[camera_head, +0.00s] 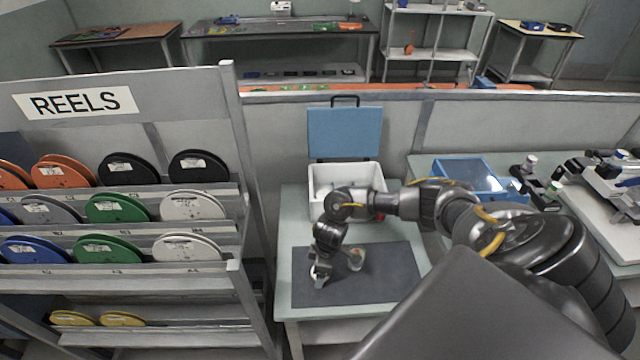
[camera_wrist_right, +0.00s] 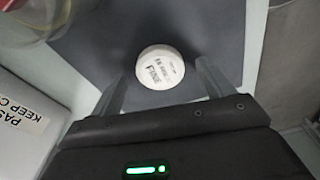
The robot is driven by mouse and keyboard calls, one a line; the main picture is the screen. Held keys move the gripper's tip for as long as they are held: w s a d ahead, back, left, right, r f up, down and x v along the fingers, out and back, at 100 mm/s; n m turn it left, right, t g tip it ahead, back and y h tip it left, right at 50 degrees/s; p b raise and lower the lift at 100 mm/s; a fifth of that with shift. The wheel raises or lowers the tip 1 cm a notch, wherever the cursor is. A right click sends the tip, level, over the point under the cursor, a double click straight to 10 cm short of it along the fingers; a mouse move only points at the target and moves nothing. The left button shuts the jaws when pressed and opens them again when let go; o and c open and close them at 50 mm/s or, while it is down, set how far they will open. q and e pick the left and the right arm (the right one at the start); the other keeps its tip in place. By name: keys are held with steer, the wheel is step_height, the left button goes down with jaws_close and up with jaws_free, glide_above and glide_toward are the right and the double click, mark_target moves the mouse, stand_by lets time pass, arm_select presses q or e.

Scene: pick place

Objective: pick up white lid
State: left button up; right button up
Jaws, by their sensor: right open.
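The white lid (camera_wrist_right: 160,67) is a small round disc with dark print on top. It lies on the dark grey mat (camera_wrist_right: 105,40). My right gripper (camera_wrist_right: 160,82) is open above it, one finger to each side in the right wrist view, and holds nothing. I cannot tell how high the fingertips are above the lid. In the head view my right gripper (camera_head: 320,276) points down over the left part of the mat and largely hides the lid. My left gripper is not in view.
A clear round container (camera_head: 356,259) stands on the mat close to the gripper; it also shows in the wrist view (camera_wrist_right: 38,16). An open white bin with a blue lid (camera_head: 345,132) stands behind. A reel rack (camera_head: 232,150) is at left. The mat's right side is clear.

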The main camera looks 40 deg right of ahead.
steer(key=shift+f, duration=0.15)
steer(key=c, duration=1)
